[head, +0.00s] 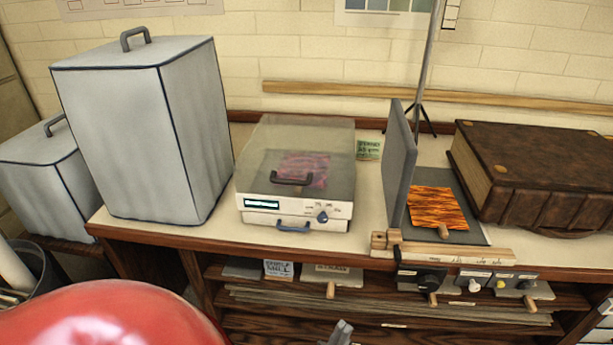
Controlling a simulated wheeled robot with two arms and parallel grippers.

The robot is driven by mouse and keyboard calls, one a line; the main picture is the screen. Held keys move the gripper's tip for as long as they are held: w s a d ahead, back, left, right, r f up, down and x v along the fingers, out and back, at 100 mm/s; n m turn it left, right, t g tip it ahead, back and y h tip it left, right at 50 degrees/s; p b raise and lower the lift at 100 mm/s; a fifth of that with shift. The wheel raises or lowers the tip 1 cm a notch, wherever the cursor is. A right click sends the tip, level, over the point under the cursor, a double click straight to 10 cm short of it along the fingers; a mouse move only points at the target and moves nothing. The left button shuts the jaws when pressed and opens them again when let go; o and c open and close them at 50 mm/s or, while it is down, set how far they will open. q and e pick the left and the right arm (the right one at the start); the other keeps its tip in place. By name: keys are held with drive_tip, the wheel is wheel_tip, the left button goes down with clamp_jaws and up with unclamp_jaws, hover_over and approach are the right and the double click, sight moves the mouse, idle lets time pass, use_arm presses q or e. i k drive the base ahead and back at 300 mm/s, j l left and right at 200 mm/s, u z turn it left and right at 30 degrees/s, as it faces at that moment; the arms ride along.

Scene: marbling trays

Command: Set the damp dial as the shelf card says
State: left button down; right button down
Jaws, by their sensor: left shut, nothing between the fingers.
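A white machine (292,200) with a clear smoky lid stands on the bench, with a small lit display and a dark blue dial (322,217) on its front. A row of control boxes hangs at the bench's front edge at the right, with a black knob (430,283), a white knob (474,285) and a yellow knob (501,283). I cannot read which dial is the damp one. Small cards, one blue-white (278,268) and one green (368,148), have lettering too small to read surely. My left gripper (340,332) is shut and empty at the bottom edge, below the machine. My right gripper is out of view.
A tall grey covered box (145,130) stands left of the machine, a smaller one (45,170) beyond it. An upright grey panel (398,165), an orange patterned sheet (438,207) and a big brown book (540,175) fill the right. Shelves with boards lie below.

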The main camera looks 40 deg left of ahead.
sight(323, 217)
drive_tip(key=u, duration=1.4)
